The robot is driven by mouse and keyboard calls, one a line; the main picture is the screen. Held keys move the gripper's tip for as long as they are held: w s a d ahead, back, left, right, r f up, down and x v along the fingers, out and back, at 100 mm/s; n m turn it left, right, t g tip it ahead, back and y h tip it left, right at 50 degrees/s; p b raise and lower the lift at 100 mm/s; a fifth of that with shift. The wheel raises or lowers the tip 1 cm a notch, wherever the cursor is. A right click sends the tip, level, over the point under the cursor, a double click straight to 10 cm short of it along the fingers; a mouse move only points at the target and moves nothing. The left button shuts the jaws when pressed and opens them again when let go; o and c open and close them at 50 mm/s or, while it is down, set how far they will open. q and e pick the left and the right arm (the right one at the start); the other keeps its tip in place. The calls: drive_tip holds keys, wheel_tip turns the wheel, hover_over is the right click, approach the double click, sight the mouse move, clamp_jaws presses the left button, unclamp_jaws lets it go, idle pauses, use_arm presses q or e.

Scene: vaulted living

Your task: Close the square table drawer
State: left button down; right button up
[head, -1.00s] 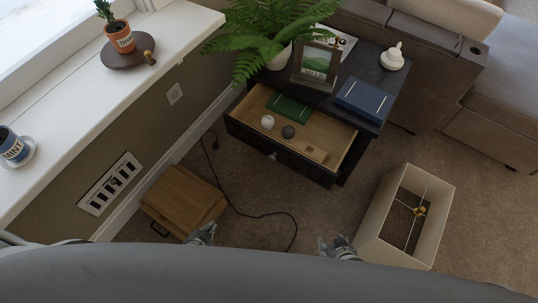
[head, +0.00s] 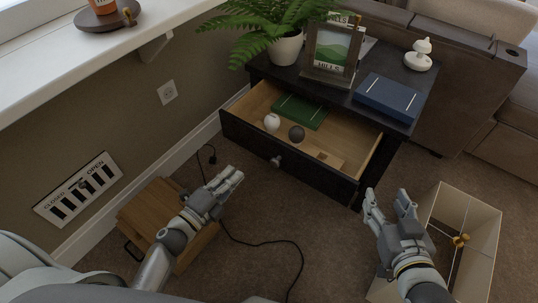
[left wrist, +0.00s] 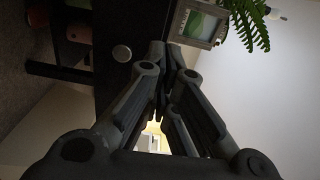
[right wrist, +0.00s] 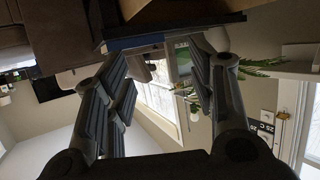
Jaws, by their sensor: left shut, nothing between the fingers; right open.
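The black square table (head: 262,72) has its drawer (head: 300,160) pulled well out toward me. The drawer has a wood interior, a black front and a round knob (head: 276,161). Inside lie a green book (head: 300,111), a white ball-like item (head: 272,122), a dark round item (head: 296,133) and a small wooden piece. My left gripper (head: 236,175) is shut and empty, in front of and left of the knob, apart from the drawer. The knob also shows in the left wrist view (left wrist: 122,53). My right gripper (head: 387,194) is open and empty, near the drawer front's right end.
A wooden box (head: 150,208) stands on the floor at left, under my left arm. A lampshade-like open box (head: 470,215) stands beside my right arm. A black cable (head: 262,243) crosses the carpet. A fern, picture frame (head: 330,50) and blue book (head: 388,96) stand on the table.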

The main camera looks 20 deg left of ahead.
use_arm(q)
drive_tip(key=b, duration=0.2)
approach(268, 138)
drive_tip(key=x, duration=0.6)
drive_tip(key=shift+f, duration=0.1)
drive_tip(key=shift+w+d, duration=0.25)
drive_tip(key=shift+w, duration=0.4)
use_arm(e)
wheel_tip(268, 138, up, 8)
drive_tip(key=w+a+t+y, duration=0.1)
drive_tip(key=t, duration=0.4)
drive_tip(key=shift+w+a+r+y, duration=0.2)
drive_tip(key=shift+w+y, duration=0.1)
